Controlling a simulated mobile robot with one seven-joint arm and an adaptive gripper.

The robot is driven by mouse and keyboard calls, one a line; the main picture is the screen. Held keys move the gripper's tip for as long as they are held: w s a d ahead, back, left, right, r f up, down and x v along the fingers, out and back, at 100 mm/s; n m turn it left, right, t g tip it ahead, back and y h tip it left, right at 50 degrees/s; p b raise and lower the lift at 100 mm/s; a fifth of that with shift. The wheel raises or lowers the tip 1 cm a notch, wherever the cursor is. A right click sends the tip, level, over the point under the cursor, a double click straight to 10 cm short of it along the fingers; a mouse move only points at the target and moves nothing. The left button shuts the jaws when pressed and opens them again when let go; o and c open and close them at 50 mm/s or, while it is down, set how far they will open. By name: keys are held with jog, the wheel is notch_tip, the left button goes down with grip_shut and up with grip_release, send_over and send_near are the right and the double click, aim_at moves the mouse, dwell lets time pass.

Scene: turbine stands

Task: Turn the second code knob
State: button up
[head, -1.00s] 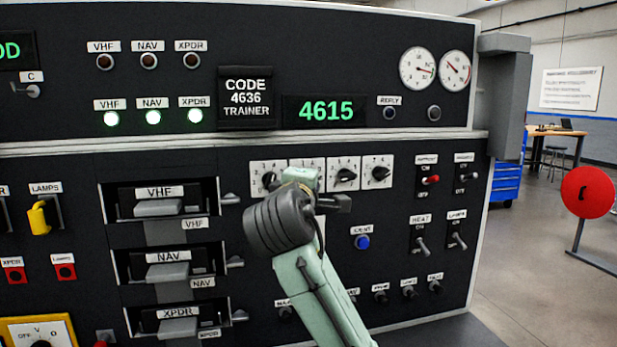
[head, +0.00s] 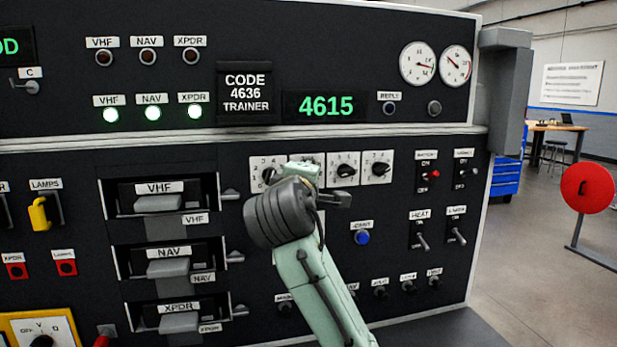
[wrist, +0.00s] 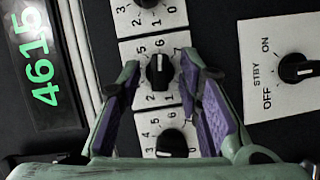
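The second code knob (wrist: 158,72) is a black knob on a white numbered plate, in the middle of the knob column in the wrist view. My gripper (wrist: 159,66) is open, with a purple-padded finger on either side of this knob and a visible gap to each. In the head view my gripper (head: 304,173) covers most of the second knob's plate. The first knob (head: 268,176), third knob (head: 346,171) and fourth knob (head: 379,169) show beside it. The green display (head: 326,106) reads 4615; the placard (head: 246,95) reads CODE 4636 TRAINER.
The first knob's plate (wrist: 168,139) lies close below the fingers in the wrist view, and the third knob (wrist: 147,3) is above. An OFF/STBY/ON knob (wrist: 298,69) is at right. A blue button (head: 362,238) and toggle switches sit right of my arm.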

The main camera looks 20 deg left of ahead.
jog(key=f+v, duration=0.1)
jog(key=v, duration=1.1)
jog(key=shift+r, duration=0.45)
jog(key=shift+a, duration=0.1)
